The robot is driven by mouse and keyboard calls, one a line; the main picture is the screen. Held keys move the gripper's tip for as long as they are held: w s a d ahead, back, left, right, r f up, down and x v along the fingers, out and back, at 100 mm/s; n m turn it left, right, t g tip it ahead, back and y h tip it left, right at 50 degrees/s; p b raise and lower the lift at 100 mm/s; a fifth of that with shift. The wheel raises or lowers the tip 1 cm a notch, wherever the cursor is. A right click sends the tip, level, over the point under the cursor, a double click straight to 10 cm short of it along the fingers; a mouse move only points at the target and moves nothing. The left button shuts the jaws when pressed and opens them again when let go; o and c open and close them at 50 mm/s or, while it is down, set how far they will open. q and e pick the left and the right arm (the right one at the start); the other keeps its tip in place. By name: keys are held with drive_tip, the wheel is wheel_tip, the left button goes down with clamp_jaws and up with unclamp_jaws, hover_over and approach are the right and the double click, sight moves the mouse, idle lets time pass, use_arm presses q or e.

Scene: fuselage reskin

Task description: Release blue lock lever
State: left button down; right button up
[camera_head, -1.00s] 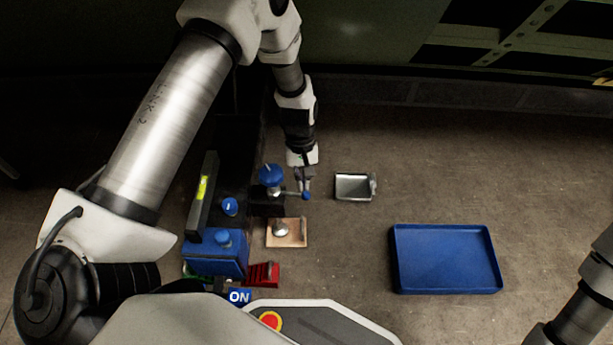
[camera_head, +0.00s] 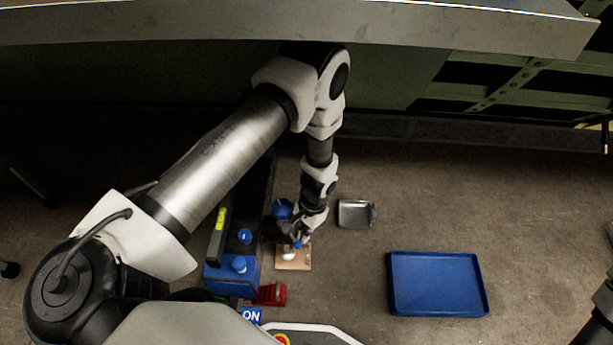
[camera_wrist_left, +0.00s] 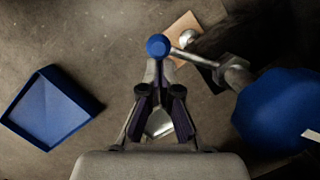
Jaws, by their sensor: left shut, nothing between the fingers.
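The lock lever is a thin metal rod with a blue ball end (camera_head: 298,245), beside the blue knob (camera_head: 282,208) on the dark fixture. In the left wrist view the ball (camera_wrist_left: 158,46) sits just beyond my left fingertips, and the rod (camera_wrist_left: 195,58) runs right to a metal pivot near the large blue knob (camera_wrist_left: 285,108). My left gripper (camera_head: 300,236) is shut and empty, right at the ball; whether it touches the ball I cannot tell. In the head view the gripper hides most of the rod. My right gripper is out of view.
A blue tray (camera_head: 438,312) and a small metal tray (camera_head: 355,214) lie to the right. A wooden plate (camera_head: 293,265) with a silver dome is below the lever. Floor between the trays is clear.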

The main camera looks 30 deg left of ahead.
use_arm(q)
drive_tip(key=shift+s+a+r+m+y+p, duration=0.1)
drive_tip(key=shift+s+m+y+p, duration=0.2)
drive_tip(key=shift+s+m+p, duration=0.5)
drive_tip(key=shift+s+a, duration=0.1)
drive_tip(key=shift+s, duration=0.1)
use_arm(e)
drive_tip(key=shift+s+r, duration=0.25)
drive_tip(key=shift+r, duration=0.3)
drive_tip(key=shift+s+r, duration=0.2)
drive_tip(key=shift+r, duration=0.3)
use_arm(q)
drive_tip(key=shift+s, duration=0.1)
